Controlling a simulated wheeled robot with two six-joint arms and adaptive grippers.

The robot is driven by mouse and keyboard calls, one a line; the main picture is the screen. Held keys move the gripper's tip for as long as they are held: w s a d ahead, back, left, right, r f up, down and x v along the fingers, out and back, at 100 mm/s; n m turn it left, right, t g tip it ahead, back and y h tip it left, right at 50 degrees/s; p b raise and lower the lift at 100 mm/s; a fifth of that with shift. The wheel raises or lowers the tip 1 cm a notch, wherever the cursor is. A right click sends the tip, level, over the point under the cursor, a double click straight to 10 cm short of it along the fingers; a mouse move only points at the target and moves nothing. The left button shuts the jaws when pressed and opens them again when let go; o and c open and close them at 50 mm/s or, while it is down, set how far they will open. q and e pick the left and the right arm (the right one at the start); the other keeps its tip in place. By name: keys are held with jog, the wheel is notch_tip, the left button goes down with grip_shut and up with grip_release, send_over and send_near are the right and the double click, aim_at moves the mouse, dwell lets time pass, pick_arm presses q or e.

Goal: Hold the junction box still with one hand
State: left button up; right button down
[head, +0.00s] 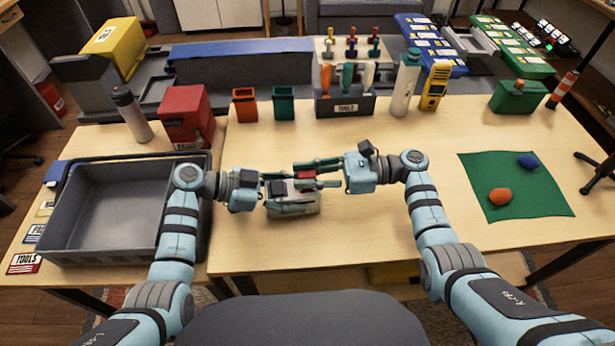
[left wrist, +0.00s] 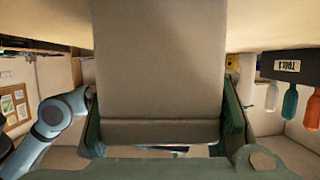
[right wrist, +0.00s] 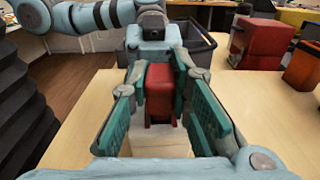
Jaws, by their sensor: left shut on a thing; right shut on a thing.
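The junction box (head: 293,208), a pale beige block, sits on the table between my two arms. My left gripper (head: 284,191) is shut on it from the left. In the left wrist view the box (left wrist: 160,70) fills the space between the green fingers. A red block (head: 305,174) is at the top of the box. My right gripper (head: 312,174) is shut on this red block from the right. In the right wrist view the red block (right wrist: 159,92) stands upright between the teal fingers, with the pale box below it. Whether the red block touches the box is hidden.
A grey open bin (head: 120,205) stands left of my left arm. A green mat (head: 535,190) with an orange and a blue lump lies at the right. A tool rack (head: 345,106), cups and bottles line the back. The table front is clear.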

jog(key=shift+r, duration=0.9)
jog(key=shift+r, duration=2.05)
pick_arm(q)
jog(key=o, duration=1.4)
jog(key=shift+o, duration=0.2)
